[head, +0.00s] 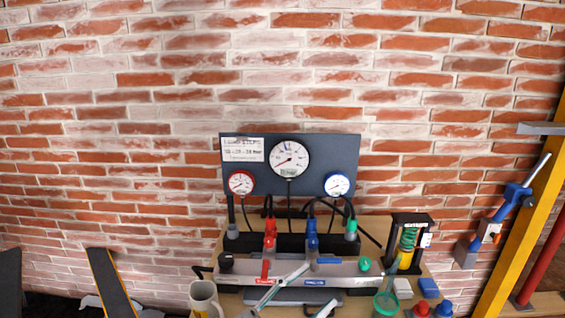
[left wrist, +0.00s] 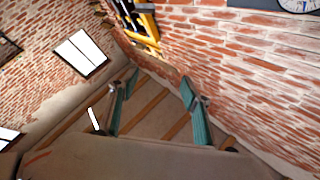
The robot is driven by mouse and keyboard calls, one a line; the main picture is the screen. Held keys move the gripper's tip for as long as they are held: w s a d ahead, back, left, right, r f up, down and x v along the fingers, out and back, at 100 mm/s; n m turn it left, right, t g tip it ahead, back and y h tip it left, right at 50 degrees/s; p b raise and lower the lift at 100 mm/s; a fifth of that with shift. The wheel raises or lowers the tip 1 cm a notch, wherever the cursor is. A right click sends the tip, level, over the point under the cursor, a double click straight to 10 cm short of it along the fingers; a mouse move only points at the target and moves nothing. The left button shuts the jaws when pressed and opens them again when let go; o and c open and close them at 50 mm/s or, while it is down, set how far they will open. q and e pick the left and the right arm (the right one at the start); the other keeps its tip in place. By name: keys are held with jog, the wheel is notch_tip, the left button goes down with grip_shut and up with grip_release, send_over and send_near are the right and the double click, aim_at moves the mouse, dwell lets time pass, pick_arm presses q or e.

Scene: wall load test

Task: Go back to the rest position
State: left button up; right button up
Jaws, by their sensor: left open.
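My left gripper (head: 322,283) is at the bottom centre of the head view, in front of the workbench. Its two teal-grey fingers point up and to the right and stand apart, with nothing between them. The left wrist view also shows this gripper (left wrist: 160,80) open and empty, with brick wall and wooden beams beyond it. My right gripper shows in neither view.
A dark gauge panel (head: 208,140) stands behind a bench with red and blue valves (head: 312,243). A yellow post (head: 520,225) rises far right.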

pick_arm(q)
jog(key=a+f+n+t+y, duration=0.4)
jog(key=a+f+n+y, duration=0.85)
jog(key=f, duration=0.55)
jog(key=s+a+f+g+y, duration=0.2)
jog(key=s+a+f, duration=0.4)
jog(key=f, duration=0.2)
jog(key=s+a+f+n+g+y, duration=0.1)
jog(key=s+a+f+g+y, duration=0.1)
jog(key=s+a+f, duration=0.5)
jog(key=shift+s+f+g, duration=0.3)
jog(key=shift+f+g, duration=0.1)
jog(key=shift+f, duration=0.45)
jog(key=shift+n, duration=0.25)
